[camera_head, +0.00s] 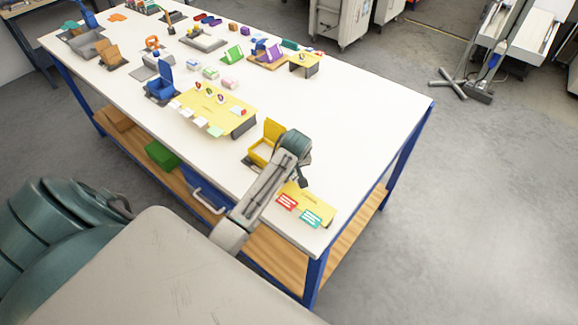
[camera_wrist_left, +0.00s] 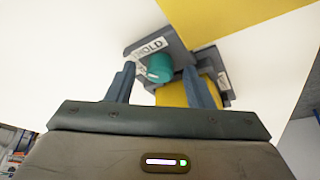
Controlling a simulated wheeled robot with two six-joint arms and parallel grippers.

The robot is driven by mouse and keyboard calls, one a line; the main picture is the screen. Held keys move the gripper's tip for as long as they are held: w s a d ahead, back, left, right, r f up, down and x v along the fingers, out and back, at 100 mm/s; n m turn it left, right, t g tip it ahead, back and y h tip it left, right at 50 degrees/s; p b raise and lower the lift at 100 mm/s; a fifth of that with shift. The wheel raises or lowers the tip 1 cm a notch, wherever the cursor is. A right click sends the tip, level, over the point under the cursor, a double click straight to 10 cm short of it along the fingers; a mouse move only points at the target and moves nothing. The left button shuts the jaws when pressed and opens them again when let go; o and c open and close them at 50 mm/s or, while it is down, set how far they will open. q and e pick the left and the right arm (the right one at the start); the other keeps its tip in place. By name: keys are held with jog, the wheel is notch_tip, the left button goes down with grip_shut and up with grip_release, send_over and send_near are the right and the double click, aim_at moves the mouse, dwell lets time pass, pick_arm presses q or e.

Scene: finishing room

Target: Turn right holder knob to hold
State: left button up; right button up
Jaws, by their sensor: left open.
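In the left wrist view, a teal round knob (camera_wrist_left: 159,68) sits on a dark grey holder (camera_wrist_left: 180,50). A white label (camera_wrist_left: 149,48) reading HOLD lies beside the knob, and a second label (camera_wrist_left: 222,79), unreadable, is at the right. My left gripper (camera_wrist_left: 160,69) is open, with one finger on each side of the knob in the picture; I cannot tell whether they touch it. In the head view, my left gripper (camera_head: 302,181) points down by a yellow board (camera_head: 314,205) at the table's near right end. The knob cannot be made out there. My right gripper is out of view.
A yellow open-lidded box (camera_head: 272,131) stands just left of my left arm. Red (camera_head: 287,202) and teal (camera_head: 311,218) cards lie at the yellow board's front. Several blocks and stands crowd the white table (camera_head: 370,105) at the left; its right side is clear.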

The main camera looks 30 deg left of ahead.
pick_arm(q)
jog(key=shift+c, duration=0.2)
jog(key=c, duration=0.9)
jog(key=shift+c, duration=0.2)
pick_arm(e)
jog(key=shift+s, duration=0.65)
pick_arm(q)
jog(key=shift+m, duration=0.4)
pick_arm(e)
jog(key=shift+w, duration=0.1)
pick_arm(q)
jog(key=shift+m, duration=0.3)
jog(key=shift+a+m+t+h, duration=0.1)
jog(key=shift+m+t+h, duration=0.3)
jog(key=shift+m, duration=0.7)
jog(key=shift+a+m+t+h, duration=0.15)
jog(key=shift+m+h, duration=0.35)
jog(key=shift+m, duration=0.6)
jog(key=shift+d, duration=0.1)
